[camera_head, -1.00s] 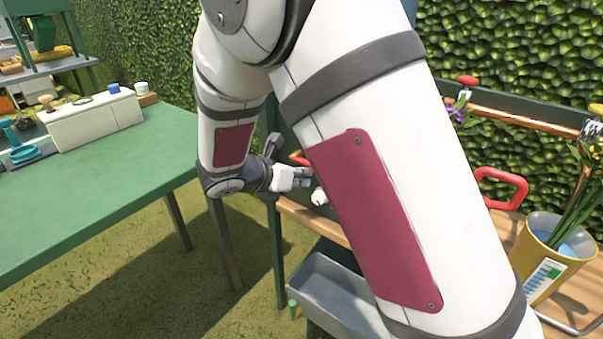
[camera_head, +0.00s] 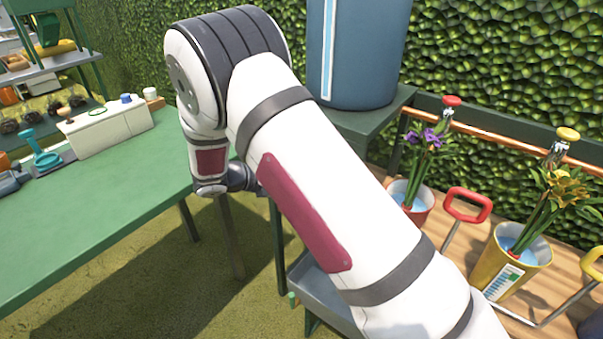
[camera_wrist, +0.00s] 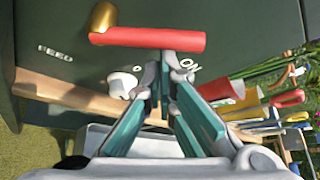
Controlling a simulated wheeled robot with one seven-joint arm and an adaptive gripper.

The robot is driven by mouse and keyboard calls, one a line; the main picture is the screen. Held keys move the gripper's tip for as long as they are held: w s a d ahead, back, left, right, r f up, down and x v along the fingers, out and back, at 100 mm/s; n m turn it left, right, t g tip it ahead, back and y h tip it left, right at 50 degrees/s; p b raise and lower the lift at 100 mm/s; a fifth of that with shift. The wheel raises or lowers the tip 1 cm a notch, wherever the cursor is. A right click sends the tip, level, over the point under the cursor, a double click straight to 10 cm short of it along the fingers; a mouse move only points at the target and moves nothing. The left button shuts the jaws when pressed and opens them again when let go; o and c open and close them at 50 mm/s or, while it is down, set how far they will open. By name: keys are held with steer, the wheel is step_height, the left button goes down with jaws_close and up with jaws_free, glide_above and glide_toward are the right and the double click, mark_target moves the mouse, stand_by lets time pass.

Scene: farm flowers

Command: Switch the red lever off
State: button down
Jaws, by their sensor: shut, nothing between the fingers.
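The red lever (camera_wrist: 150,38) is a bar lying across the top of the wrist view, with a brass pivot (camera_wrist: 103,16) at its left end. It is mounted on a dark green panel (camera_wrist: 50,75) marked "FEED", "ON" and "O". The "ON" mark is just below the lever's right end. My gripper (camera_wrist: 160,72) is shut and empty, its tips just below the lever's middle in the picture; I cannot tell whether they touch it. In the head view my arm hides the gripper and the lever.
A white knob (camera_wrist: 122,83) sits left of my fingertips. A blue tank (camera_head: 360,50) stands behind my arm. Flower buckets, one yellow (camera_head: 515,262), stand on a wooden bench at right. A green table (camera_head: 90,205) is at left, with grass between.

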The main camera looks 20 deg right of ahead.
steer(key=r+n+h, duration=0.1)
steer(key=n, duration=0.1)
steer(key=w+a+r+n+g+h, duration=0.1)
steer(key=n+h, duration=0.1)
steer(key=w+r+n+h, duration=0.1)
steer(key=n, duration=0.1)
steer(key=shift+w+a+r, duration=0.1)
steer(key=shift+w+a, duration=0.1)
steer(key=shift+a, duration=0.15)
steer(key=shift+w+a, duration=0.1)
stand_by(0.4)
stand_by(0.4)
steer(key=s+d+p, duration=0.2)
steer(key=s+p, duration=0.1)
steer(key=s, duration=0.1)
steer(key=a+b, duration=0.1)
steer(key=a, duration=0.9)
steer(key=shift+s+a, duration=0.15)
steer(key=shift+s, duration=0.15)
